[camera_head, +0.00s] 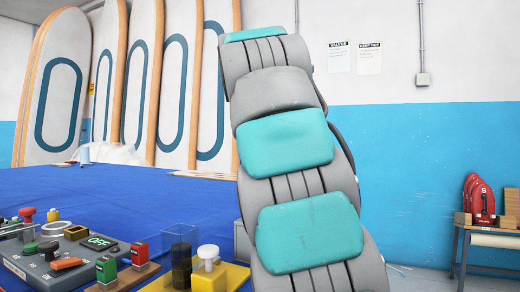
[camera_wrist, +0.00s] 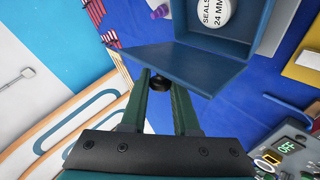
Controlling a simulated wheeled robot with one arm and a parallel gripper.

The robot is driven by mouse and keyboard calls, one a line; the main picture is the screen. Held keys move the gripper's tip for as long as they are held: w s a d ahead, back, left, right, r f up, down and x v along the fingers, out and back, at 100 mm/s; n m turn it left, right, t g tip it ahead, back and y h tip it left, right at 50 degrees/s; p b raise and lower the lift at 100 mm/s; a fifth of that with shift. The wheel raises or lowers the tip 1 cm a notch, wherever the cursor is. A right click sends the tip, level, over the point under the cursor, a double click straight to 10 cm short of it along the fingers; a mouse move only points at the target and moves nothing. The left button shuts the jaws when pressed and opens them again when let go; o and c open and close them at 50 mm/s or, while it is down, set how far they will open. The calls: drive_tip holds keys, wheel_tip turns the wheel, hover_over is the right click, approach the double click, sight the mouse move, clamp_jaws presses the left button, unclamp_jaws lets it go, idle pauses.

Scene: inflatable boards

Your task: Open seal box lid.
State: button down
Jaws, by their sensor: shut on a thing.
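In the wrist view, the blue seal box (camera_wrist: 268,42) is at the upper right, with a round white label reading "SEALS 24 MM". A flat blue panel (camera_wrist: 185,62), which looks like its lid, stands at an angle to the labelled part and reaches toward my fingers. A small dark round knob (camera_wrist: 159,84) sits at the panel's near edge. My gripper (camera_wrist: 161,88) has its two green fingers on either side of the knob, shut on it. How far the lid is open is hard to tell. In the head view my arm hides the box and gripper.
The blue table (camera_head: 60,200) has a grey control panel (camera_head: 60,255) showing "OFF" at the front left. A yellow block (camera_head: 225,275) with a white-capped part stands close to my arm. Boards (camera_head: 60,85) lean on the back wall.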

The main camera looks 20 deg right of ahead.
drive_tip(key=shift+w+a, duration=0.15)
idle(0.5)
